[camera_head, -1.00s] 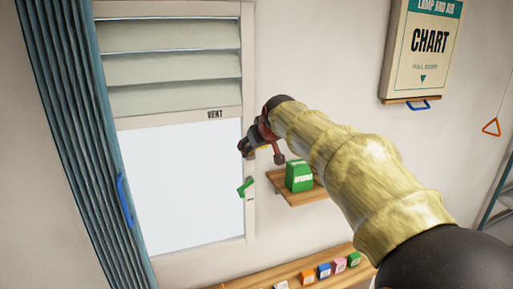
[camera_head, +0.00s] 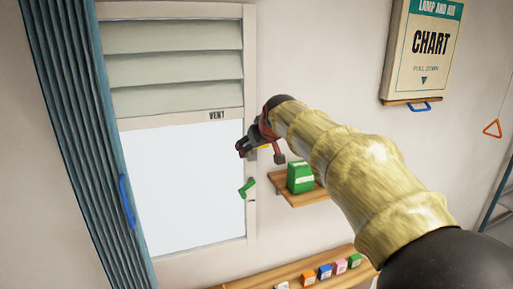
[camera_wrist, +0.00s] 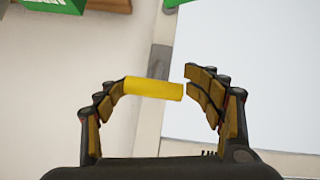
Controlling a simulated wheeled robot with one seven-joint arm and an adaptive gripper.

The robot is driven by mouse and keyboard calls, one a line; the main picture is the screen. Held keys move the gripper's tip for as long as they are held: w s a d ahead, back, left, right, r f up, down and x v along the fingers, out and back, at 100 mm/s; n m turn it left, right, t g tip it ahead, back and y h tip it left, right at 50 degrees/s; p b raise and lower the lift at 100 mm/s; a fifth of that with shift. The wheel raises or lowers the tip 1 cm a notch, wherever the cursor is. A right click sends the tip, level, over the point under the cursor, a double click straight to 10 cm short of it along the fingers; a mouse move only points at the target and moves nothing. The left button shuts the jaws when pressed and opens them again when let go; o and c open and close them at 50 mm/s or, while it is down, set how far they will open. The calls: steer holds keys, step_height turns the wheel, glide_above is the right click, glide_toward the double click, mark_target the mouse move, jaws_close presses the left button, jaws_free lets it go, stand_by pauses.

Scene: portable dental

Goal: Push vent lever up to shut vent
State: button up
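The vent (camera_head: 175,70), a set of pale slats, fills the top of the window frame. Its slats lie nearly flat with thin lines between them. A yellow lever handle (camera_wrist: 153,89) lies across the space between my fingers in the wrist view. In the head view only a small yellow bit of the lever (camera_head: 264,148) shows, mostly hidden by my gripper. My gripper (camera_head: 260,153) is at the right side of the window frame, below the vent. Its fingers (camera_wrist: 155,82) are spread apart around the handle; a small gap shows at the right finger. Contact at the left finger is unclear.
A green handle (camera_head: 247,188) sits on the frame below my gripper. A small shelf (camera_head: 300,199) with a green box (camera_head: 300,177) is close on the right. A teal curtain (camera_head: 75,140) hangs at left. A chart (camera_head: 428,50) hangs at upper right.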

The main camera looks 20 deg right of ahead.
steer(key=shift+o, duration=0.4)
steer(key=shift+d+f, duration=0.1)
steer(key=shift+f, duration=0.1)
steer(key=d+v, duration=0.1)
steer(key=v, duration=1.1)
steer(key=shift+a, duration=0.5)
steer(key=shift+w, duration=0.1)
